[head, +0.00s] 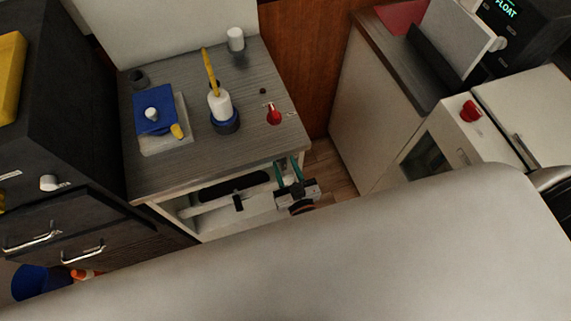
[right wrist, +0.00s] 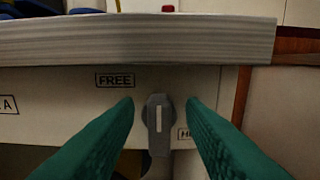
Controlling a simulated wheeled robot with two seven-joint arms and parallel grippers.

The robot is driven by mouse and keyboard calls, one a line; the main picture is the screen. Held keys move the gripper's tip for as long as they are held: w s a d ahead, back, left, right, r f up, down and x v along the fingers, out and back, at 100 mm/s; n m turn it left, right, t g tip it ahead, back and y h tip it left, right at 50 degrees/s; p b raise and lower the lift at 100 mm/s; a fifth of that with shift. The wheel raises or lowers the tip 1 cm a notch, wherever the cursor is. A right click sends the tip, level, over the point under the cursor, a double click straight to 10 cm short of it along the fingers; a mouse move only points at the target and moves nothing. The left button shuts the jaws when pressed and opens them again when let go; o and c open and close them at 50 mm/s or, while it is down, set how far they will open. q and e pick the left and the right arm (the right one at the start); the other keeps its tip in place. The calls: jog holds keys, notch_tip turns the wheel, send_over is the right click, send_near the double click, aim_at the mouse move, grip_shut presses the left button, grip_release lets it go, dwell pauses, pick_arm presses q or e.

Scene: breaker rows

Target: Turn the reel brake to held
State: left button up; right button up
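The reel brake is a grey knob (right wrist: 158,122) with a white line, on the pale front panel under the counter edge, in the right wrist view. Its white line stands nearly upright. A FREE label (right wrist: 115,80) is up and left of it; a second label (right wrist: 184,134), starting with H, is low on its right, mostly hidden by a finger. My right gripper (right wrist: 160,108) is open, one teal finger on each side of the knob, with gaps showing. In the head view my right gripper (head: 288,165) is at the counter's front; the knob cannot be made out there. My left gripper is out of view.
The counter (head: 250,75) overhangs the panel. On it are a red knob (head: 273,115), a white bottle (head: 221,106) with a yellow stick, and a blue block (head: 154,113). Black drawers (head: 75,215) stand left. A white cabinet (head: 395,110) stands right, past a narrow floor gap.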

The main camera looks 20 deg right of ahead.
jog(key=shift+w, duration=0.25)
grip_shut()
